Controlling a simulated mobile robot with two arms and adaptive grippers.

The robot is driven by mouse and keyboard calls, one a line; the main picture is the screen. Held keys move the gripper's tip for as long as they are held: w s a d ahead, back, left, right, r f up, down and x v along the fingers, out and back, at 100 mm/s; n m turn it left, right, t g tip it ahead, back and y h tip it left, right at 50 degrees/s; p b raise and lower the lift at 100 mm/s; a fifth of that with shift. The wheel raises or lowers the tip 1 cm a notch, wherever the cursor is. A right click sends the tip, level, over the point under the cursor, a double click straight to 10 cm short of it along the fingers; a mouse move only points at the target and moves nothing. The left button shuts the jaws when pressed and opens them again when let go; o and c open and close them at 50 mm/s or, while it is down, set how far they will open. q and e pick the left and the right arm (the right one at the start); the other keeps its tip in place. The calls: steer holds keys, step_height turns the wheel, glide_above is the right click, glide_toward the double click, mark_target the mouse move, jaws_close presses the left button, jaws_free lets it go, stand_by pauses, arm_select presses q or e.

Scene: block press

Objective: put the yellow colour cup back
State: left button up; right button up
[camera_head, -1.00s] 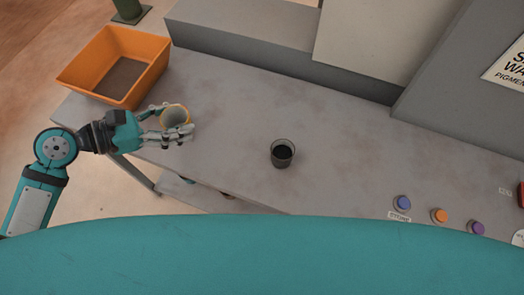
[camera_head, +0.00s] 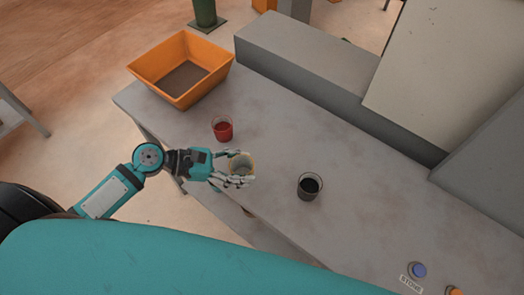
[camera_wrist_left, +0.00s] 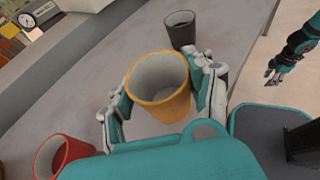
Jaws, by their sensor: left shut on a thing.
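The yellow cup (camera_head: 241,166), with an orange-yellow rim and pale inside, is held in my left gripper (camera_head: 236,170). In the left wrist view the cup (camera_wrist_left: 158,90) is upright or slightly tilted and looks empty, with the fingers of my left gripper (camera_wrist_left: 160,100) shut around both sides. In the head view it is over the near edge of the grey table (camera_head: 270,120); I cannot tell if it touches. My right gripper (camera_wrist_left: 272,78) shows small at the right of the left wrist view, apart from the cup; its opening is unclear.
A red cup (camera_head: 223,129) stands behind the held cup, towards the orange bin (camera_head: 180,68). A dark cup (camera_head: 310,186) stands to the right. A grey block (camera_head: 305,65) lines the back. Buttons (camera_head: 419,270) sit at the lower right. Bare table lies between the cups.

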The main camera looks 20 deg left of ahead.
arm_select(q)
steer(key=w+d, duration=0.1)
steer(key=w, duration=0.4)
steer(key=w+d+p, duration=0.1)
steer(key=w, duration=0.1)
steer(key=shift+w+d+f, duration=0.35)
step_height(320, 180, down, 4)
steer(key=shift+r, duration=0.25)
steer(key=shift+f, duration=0.2)
steer(key=o, duration=1.5)
steer(key=shift+c, duration=0.2)
steer(key=shift+r, duration=0.1)
steer(key=b+v, duration=0.1)
steer(key=v, duration=1)
steer(key=shift+b, duration=0.3)
steer(key=shift+s+a+r, duration=0.2)
steer(key=shift+a, duration=0.25)
